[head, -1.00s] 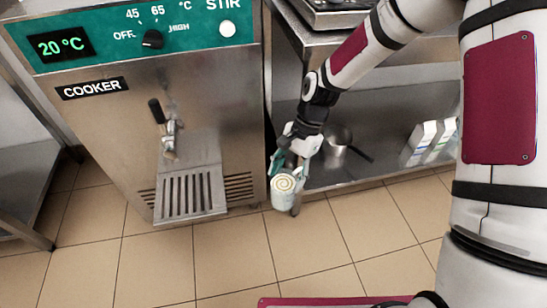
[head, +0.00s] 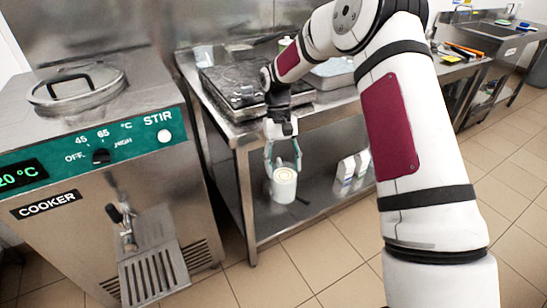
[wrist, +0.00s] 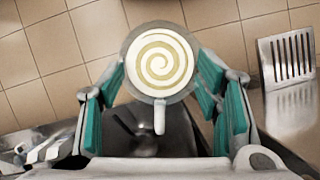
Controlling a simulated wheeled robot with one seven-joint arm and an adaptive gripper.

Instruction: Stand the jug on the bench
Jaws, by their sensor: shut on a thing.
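My gripper (head: 283,152) is shut on a pale jug (head: 284,187), its fingers on either side. In the head view the jug hangs upright in front of the bench's lower shelf, below the top. The wrist view looks down on the jug (wrist: 128,52), which holds a cream liquid with a swirl, its handle towards my gripper; the teal finger pads (wrist: 160,75) flank it. The steel bench (head: 243,131) stands right of the cooker, with a dark scale-like appliance (head: 228,85) on its top.
The cooker (head: 85,235) stands at left with a tap, a drip tray (head: 152,278) and a lidded top (head: 78,88). White cartons (head: 350,172) stand on the lower shelf. A tray (head: 335,72) takes up bench top further right. Tiled floor is clear in front.

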